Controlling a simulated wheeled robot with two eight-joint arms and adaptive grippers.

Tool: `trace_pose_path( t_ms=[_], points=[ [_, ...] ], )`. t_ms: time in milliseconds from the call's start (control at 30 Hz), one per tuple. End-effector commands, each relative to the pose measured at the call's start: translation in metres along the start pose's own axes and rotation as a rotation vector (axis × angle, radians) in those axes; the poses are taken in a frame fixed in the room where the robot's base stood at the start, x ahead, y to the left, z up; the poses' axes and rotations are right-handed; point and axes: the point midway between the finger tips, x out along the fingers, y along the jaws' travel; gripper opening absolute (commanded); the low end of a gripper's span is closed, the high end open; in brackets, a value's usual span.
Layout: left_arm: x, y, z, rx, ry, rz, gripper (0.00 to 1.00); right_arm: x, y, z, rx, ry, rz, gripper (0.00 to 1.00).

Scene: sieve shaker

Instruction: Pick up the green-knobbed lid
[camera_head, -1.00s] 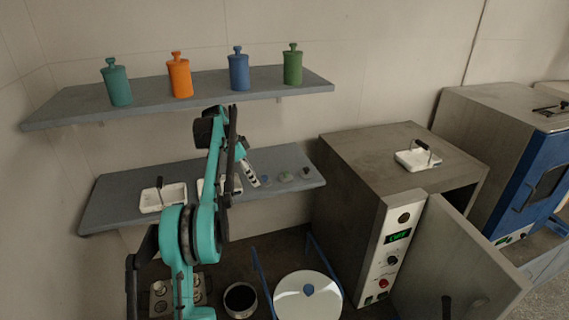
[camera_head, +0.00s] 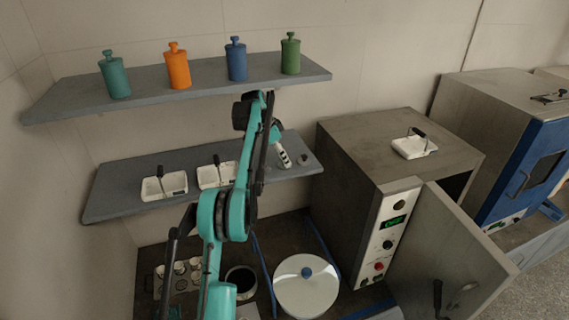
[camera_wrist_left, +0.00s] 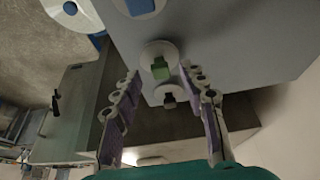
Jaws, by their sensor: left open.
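In the left wrist view, the green-knobbed lid (camera_wrist_left: 160,67) is a small white disc with a square green knob, lying on the grey shelf (camera_wrist_left: 225,45). My left gripper (camera_wrist_left: 164,80) is open, its two purple-padded fingers apart to either side, with the lid in line between the tips. I see no contact. In the head view, my left gripper (camera_head: 284,157) is over the right end of the lower shelf, and it and the arm hide the green-knobbed lid. My right gripper is not in view.
A dark-knobbed lid (camera_wrist_left: 169,97) lies close beside the green one, and a blue-knobbed lid (camera_wrist_left: 138,5) on its other side. White trays (camera_head: 165,186) stand left on the lower shelf. Bottles line the upper shelf (camera_head: 205,80). An oven (camera_head: 370,150) stands right.

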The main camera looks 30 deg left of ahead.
Motion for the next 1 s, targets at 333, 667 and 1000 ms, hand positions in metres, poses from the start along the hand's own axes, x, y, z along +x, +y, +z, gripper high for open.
trace_pose_path(
  t_ms=[333,667,1000],
  points=[
    [0.0082,-0.0008,0.0036,-0.003,-0.001,-0.001,0.26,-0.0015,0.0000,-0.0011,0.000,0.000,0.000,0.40],
    [0.0081,-0.0007,0.0035,-0.003,-0.001,-0.001,0.02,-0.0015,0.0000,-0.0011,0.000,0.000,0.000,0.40],
    [-0.0011,-0.0012,-0.0003,-0.003,-0.001,-0.002,0.02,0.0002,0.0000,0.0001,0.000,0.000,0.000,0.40]
  ],
)
